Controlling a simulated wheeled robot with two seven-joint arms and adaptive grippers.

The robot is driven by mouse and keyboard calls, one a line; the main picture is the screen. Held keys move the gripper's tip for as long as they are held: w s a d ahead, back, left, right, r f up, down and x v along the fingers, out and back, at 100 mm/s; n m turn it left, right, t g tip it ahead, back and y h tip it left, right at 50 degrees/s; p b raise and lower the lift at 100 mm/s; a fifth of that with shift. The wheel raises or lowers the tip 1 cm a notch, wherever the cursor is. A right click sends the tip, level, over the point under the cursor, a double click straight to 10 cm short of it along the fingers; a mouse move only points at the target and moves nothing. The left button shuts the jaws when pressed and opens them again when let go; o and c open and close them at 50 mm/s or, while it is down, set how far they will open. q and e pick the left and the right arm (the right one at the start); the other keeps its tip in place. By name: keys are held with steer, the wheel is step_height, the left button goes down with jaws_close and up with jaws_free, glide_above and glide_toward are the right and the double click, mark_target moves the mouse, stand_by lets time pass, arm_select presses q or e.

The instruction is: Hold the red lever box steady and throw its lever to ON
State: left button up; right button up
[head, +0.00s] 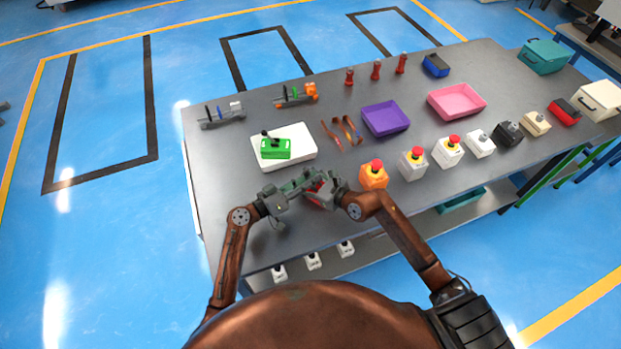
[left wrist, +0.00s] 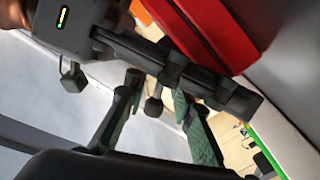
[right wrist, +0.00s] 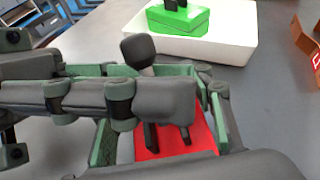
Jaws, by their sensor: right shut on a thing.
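The red lever box (head: 318,195) is on the table's near edge, mostly hidden by my grippers. Its red body (right wrist: 185,140) and dark lever knob (right wrist: 138,48) show in the right wrist view. My right gripper (head: 324,184) is shut on the box, its green-padded fingers (right wrist: 165,128) on either side of it. My left gripper (head: 300,182) is close beside it at the lever. In the left wrist view its fingers (left wrist: 160,118) stand apart, with the knob (left wrist: 154,105) between them. I cannot tell whether they touch it.
A green lever box (head: 276,149) stands on a white block (head: 302,143) behind the grippers. An orange box with a red button (head: 374,177) is close to the right. Several button and lever boxes line the right side. A purple tray (head: 386,119) lies farther back.

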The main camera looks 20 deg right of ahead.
arm_select(q)
jaws_close()
stand_by(0.5)
steer(key=shift+s+d+r+m+t+y, duration=0.1)
steer(key=shift+s+m+t+y, duration=0.2)
steer(key=shift+m, duration=0.45)
steer(key=shift+s+d+r+m+t+y, duration=0.15)
steer(key=shift+m+y, duration=0.3)
steer(key=shift+m, duration=0.25)
steer(key=shift+s+d+f+m+t+y, duration=0.1)
steer(key=shift+s+m+t+y, duration=0.2)
steer(key=shift+m, duration=0.45)
steer(key=shift+r, duration=0.1)
steer(key=shift+o, duration=0.5)
jaws_free()
steer(key=shift+d, duration=0.1)
steer(key=shift+r, duration=0.1)
